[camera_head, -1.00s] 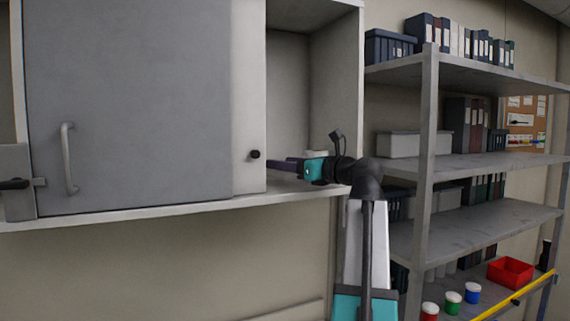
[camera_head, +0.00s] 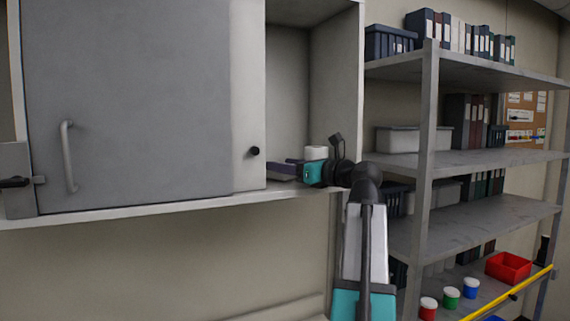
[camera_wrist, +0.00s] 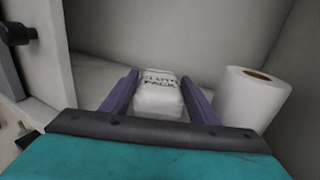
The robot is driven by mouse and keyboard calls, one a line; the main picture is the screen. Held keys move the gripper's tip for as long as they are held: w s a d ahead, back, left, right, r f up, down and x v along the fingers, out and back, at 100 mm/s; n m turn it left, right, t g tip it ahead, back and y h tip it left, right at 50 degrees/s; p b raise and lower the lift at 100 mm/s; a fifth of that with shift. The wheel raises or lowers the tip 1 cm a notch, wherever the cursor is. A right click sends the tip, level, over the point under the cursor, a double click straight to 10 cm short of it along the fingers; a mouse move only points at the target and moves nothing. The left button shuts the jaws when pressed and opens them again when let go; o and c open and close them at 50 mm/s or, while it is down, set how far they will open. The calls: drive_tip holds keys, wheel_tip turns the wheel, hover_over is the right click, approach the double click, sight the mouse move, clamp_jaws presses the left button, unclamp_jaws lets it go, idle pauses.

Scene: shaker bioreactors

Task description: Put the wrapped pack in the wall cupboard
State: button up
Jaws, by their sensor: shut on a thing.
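The wrapped pack (camera_wrist: 158,97) is white with dark "CLOTH PACK" lettering and shows in the wrist view between two purple fingers. My gripper (camera_wrist: 158,82) is shut on it. In the head view my gripper (camera_head: 284,169) reaches into the open right part of the wall cupboard (camera_head: 338,95), low over its bottom board. The pack is not clearly visible there. In the wrist view a pale cupboard floor and walls surround the pack. I cannot tell whether the pack touches the floor.
A white paper roll (camera_wrist: 251,98) stands just right of my gripper in the cupboard; it also shows in the head view (camera_head: 316,152). A grey door (camera_head: 130,100) covers the cupboard's left part. A metal shelf rack (camera_head: 430,150) with folders and boxes stands at the right.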

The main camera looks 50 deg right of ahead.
drive_tip(key=o, duration=1.1)
drive_tip(key=shift+f, duration=0.15)
drive_tip(key=shift+c, duration=0.2)
drive_tip(key=shift+d+r+b, duration=0.1)
drive_tip(key=shift+r+b, duration=0.25)
drive_tip(key=shift+r, duration=0.1)
drive_tip(key=shift+s+r, duration=0.1)
drive_tip(key=shift+s, duration=0.15)
drive_tip(key=s+b, duration=0.3)
drive_tip(key=s, duration=0.8)
drive_tip(key=shift+s+r, duration=0.15)
drive_tip(key=shift+s, duration=0.1)
